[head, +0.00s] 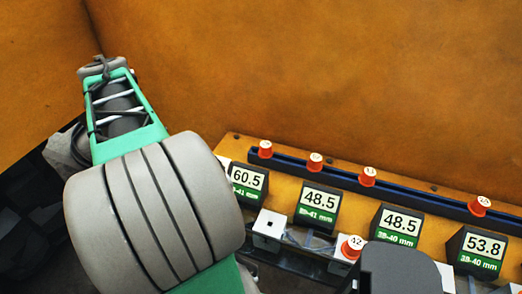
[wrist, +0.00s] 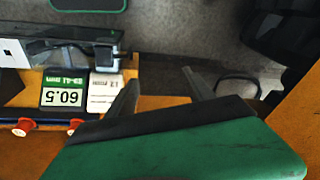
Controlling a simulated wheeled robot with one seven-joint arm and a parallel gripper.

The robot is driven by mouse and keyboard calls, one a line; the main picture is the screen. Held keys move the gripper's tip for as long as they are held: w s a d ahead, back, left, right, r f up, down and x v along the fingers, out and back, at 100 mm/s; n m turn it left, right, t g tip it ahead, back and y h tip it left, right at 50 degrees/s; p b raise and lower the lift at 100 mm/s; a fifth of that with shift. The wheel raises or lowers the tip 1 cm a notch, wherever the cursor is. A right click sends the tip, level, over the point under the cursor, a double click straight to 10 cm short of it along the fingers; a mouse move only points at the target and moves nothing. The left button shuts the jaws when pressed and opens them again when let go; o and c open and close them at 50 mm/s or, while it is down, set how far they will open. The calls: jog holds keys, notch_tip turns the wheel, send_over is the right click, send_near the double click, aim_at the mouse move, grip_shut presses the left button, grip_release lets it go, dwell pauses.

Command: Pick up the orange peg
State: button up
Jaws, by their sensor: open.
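Several orange pegs with white tops show in the head view. Four stand along a dark blue rail: far left (head: 265,149), second (head: 315,161), third (head: 367,176) and right (head: 479,206). Another orange peg (head: 352,247), with a number on its top, stands at a white block in front of the labels. In the wrist view two orange pegs show at the lower left, one near the edge (wrist: 24,126) and one nearer my gripper (wrist: 74,126). My gripper (wrist: 164,76) is open, its two dark fingers apart with nothing between them. It is right of those pegs.
Black blocks with number labels, such as 60.5 (head: 247,184) and 53.8 (head: 481,252), stand before the dark blue rail (head: 425,197). An orange-brown wall (head: 330,70) rises behind. A white block (head: 268,229) sits in front. My arm covers the left side.

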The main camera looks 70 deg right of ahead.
jog(key=s+d+f+m, duration=0.2)
jog(key=s+d+m, duration=0.3)
jog(key=d, duration=0.6)
jog(key=m+g+y, duration=0.1)
jog(key=m+g, duration=0.1)
jog(key=m, duration=0.8)
send_over(266, 144)
jog(key=f, duration=0.3)
jog(key=shift+w+a+f+b, duration=0.2)
jog(key=shift+f+b, duration=0.1)
jog(key=shift+b, duration=0.1)
jog(key=f+p, duration=0.1)
jog(key=f, duration=0.2)
jog(key=f+p, duration=0.1)
jog(key=f, duration=0.3)
jog(key=shift+s+d, duration=0.15)
jog(key=shift+d, duration=0.05)
jog(key=shift+f, duration=0.35)
jog(key=c, duration=1.2)
